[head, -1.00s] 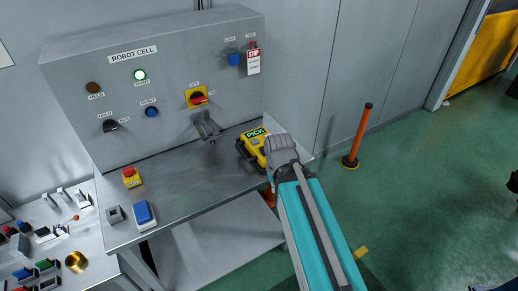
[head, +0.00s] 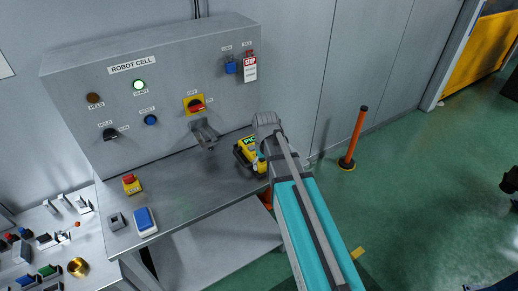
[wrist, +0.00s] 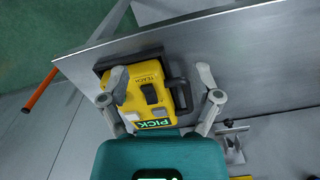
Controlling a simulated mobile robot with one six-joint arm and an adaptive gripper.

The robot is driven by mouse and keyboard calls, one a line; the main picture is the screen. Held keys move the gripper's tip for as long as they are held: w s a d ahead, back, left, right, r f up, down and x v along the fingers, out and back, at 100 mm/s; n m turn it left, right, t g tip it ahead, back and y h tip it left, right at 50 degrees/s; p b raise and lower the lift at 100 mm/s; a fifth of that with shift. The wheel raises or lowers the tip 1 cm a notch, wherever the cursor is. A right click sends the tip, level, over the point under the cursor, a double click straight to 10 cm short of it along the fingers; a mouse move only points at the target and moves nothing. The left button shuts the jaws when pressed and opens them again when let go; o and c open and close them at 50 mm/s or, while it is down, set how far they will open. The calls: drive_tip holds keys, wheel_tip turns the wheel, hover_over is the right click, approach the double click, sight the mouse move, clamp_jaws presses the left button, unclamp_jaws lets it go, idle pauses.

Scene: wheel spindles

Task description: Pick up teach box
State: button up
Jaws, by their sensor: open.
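The teach box (head: 246,151) is a yellow box with a green PICK label and dark edges. It lies on the grey bench near its right end, partly hidden by my arm in the head view. In the wrist view the teach box (wrist: 150,92) shows its dark buttons, the word TEACH and a dark handle on its right side. My gripper (wrist: 162,88) is open, with one finger over the left part of the box and the other just right of the handle. In the head view my arm hides the fingers.
The bench (head: 190,190) carries a red-and-yellow stop button (head: 131,184), a blue-topped box (head: 145,221) and a small grey box (head: 116,221). The ROBOT CELL panel (head: 160,75) rises behind, with an empty-looking bracket (head: 204,133). An orange post (head: 355,137) stands right on open green floor.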

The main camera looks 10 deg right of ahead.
drive_tip(key=w+r+n+p, duration=0.1)
drive_tip(key=w+r+p, duration=0.1)
drive_tip(key=w, duration=0.7)
drive_tip(key=w+a+r+n+p, duration=0.1)
drive_tip(key=w+r+p, duration=0.2)
drive_tip(key=w, duration=0.7)
drive_tip(key=shift+a+r+n, duration=0.2)
drive_tip(key=shift+r+n, duration=0.1)
drive_tip(key=shift+r, duration=0.45)
drive_tip(key=shift+f, duration=0.15)
drive_tip(key=b, duration=0.8)
hover_over(252, 147)
drive_tip(key=f, duration=0.8)
drive_tip(key=shift+w+a+f, duration=0.1)
drive_tip(key=shift+w+f, duration=0.05)
drive_tip(key=shift+w, duration=0.05)
drive_tip(key=shift+s+f+b, duration=0.1)
drive_tip(key=shift+f+b, duration=2.5)
drive_tip(key=shift+b, duration=0.15)
